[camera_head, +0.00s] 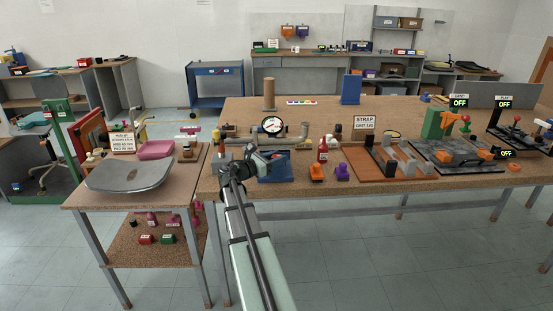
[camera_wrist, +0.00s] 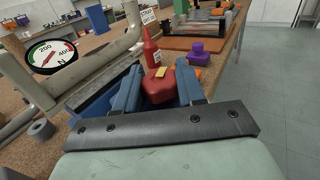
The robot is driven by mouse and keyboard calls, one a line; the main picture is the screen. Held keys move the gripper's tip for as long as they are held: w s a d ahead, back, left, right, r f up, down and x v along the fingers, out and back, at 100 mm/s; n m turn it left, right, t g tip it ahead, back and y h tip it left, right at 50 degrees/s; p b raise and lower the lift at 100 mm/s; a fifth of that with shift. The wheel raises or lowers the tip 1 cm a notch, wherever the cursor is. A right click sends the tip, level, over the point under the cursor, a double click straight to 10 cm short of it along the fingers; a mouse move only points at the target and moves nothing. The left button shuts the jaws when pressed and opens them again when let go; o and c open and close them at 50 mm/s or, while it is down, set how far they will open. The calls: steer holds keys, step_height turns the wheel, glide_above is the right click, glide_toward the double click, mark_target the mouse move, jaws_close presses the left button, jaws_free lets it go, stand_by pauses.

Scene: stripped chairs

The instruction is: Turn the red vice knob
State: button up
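The red vice knob (camera_wrist: 160,86), with a small yellow mark on top, shows in the wrist view. The blue vice (camera_head: 275,165) stands near the front left edge of the big table; it shows partly in the wrist view (camera_wrist: 95,95). My gripper (camera_head: 258,163) is at the vice. In the wrist view the blue fingers of my gripper (camera_wrist: 160,88) stand apart, one on each side of the knob. Whether they touch it cannot be made out.
A pipe (camera_wrist: 95,65) with a round gauge (camera_wrist: 50,56) runs close on the left. A red bottle (camera_wrist: 151,48) stands just beyond the knob, with a purple object (camera_wrist: 196,52) to the right. A side table with a grey seat (camera_head: 130,174) is at left.

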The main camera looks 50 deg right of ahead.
steer(key=shift+r, duration=0.1)
steer(key=c, duration=0.5)
steer(key=shift+w+d+m+g+y, duration=0.15)
steer(key=shift+m+g+y, duration=0.1)
steer(key=shift+m+g, duration=0.4)
steer(key=shift+w+d+m+g+y, duration=0.1)
steer(key=shift+m+g+y, duration=0.2)
steer(key=shift+g, duration=0.55)
steer(key=m+g+y, duration=0.1)
steer(key=m+g, duration=0.1)
steer(key=shift+a+g, duration=0.1)
steer(key=shift+g, duration=0.3)
steer(key=shift+s+a+r+m+g+y, duration=0.1)
steer(key=shift+s+m+g+y, duration=0.1)
steer(key=shift+m+g+y, duration=0.3)
